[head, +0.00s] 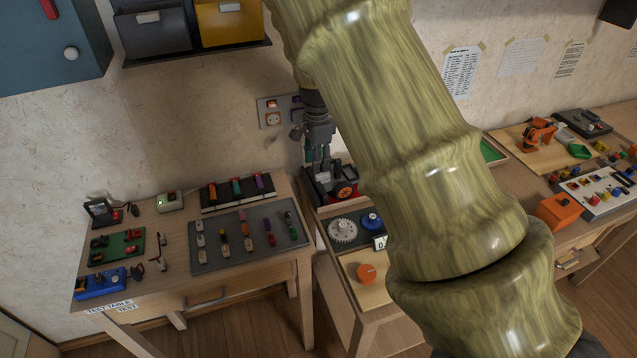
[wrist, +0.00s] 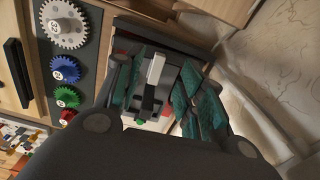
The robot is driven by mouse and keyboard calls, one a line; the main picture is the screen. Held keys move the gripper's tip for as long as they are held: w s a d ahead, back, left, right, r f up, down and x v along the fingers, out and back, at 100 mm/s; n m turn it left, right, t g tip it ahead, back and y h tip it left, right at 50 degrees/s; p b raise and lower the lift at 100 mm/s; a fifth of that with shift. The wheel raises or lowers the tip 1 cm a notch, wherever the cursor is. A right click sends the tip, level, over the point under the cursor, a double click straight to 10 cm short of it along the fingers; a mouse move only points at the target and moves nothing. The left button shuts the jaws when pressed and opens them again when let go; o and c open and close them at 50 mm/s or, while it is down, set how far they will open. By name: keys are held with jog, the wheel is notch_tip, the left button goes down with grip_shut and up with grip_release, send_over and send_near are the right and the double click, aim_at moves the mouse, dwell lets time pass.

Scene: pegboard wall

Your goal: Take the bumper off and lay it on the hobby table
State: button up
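My gripper (head: 317,162) points down over a small dark and red device (head: 322,190) at the back of the middle table. In the wrist view, the teal-padded fingers of my gripper (wrist: 161,92) stand apart. A pale block on a dark part (wrist: 155,70) shows between them, with gaps to the pads. I cannot tell whether this is the bumper; no part is clearly recognisable as one. The fingers and my arm hide much of the device. No label names the hobby table; the left table (head: 200,308) is marked as a test table.
The middle table holds gears (head: 343,231) and an orange knob (head: 366,273). The right table carries an orange model (head: 538,133), an orange box (head: 559,211) and several small parts. A wall shelf with bins (head: 233,22) hangs upper left. My arm covers the centre.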

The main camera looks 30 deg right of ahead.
aim_at(319, 175)
jog(key=f, duration=0.3)
jog(key=f+p, duration=0.1)
jog(key=f, duration=0.1)
jog(key=shift+s+d, duration=0.1)
jog(key=shift+d, duration=0.25)
jog(key=shift+r, duration=0.1)
grip_shut()
